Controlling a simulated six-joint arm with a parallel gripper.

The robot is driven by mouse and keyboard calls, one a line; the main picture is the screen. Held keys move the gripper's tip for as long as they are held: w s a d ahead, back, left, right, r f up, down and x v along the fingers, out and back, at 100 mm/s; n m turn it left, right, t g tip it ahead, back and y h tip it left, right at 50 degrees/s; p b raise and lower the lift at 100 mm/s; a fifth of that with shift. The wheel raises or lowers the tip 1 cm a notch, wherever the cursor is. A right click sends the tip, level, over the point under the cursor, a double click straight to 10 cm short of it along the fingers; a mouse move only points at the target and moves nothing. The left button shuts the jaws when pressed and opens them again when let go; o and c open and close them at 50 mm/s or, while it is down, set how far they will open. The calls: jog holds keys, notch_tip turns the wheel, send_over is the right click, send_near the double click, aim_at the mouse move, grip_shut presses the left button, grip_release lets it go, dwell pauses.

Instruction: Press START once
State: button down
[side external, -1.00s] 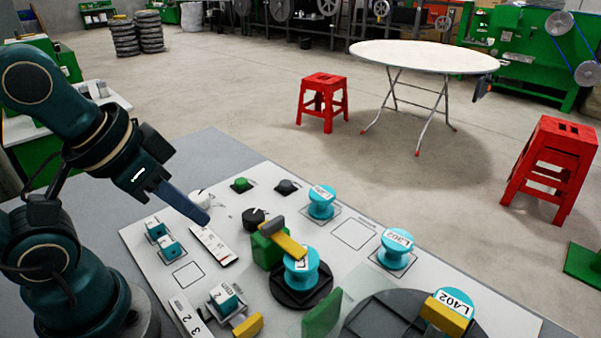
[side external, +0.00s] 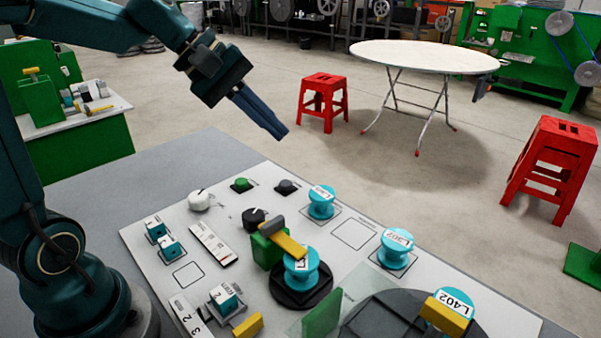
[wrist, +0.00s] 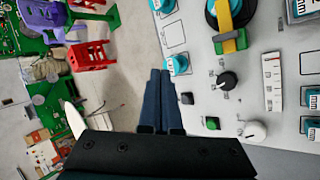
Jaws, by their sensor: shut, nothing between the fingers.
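A green push button (side external: 241,184) sits on a dark base at the far edge of the white panel (side external: 354,234). A dark button (side external: 287,187) sits to its right. No START label is readable at either. In the wrist view, the green button (wrist: 211,123) lies right of the fingers, with the dark button (wrist: 187,98) closer to them. My gripper (side external: 277,131) is shut and empty, raised above the panel's far edge. Its fingers also show in the wrist view (wrist: 160,73), pointing near a cyan spool. Neither button is touched.
A white knob (side external: 199,200) and a black knob (side external: 255,217) stand near the buttons. Cyan spools (side external: 321,202), a green block with a yellow bar (side external: 268,248) and small cyan-topped parts share the panel. A red stool (side external: 323,101) stands on the floor beyond.

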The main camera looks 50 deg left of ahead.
jog(key=w+a+f+n+t, duration=0.1)
jog(key=w+a+f+n, duration=0.15)
jog(key=a, duration=0.35)
jog(key=w+a+f+n+t, duration=0.1)
jog(key=w+a+n, duration=0.25)
jog(key=a, duration=0.25)
jog(key=n, duration=0.4)
send_over(236, 181)
jog(key=shift+y, duration=0.3)
notch_tip(236, 181, down, 5)
jog(key=shift+a+f, duration=0.1)
jog(key=shift+f, duration=0.05)
jog(key=shift+f, duration=4.4)
jog(key=shift+f, duration=0.15)
jog(key=shift+f, duration=0.25)
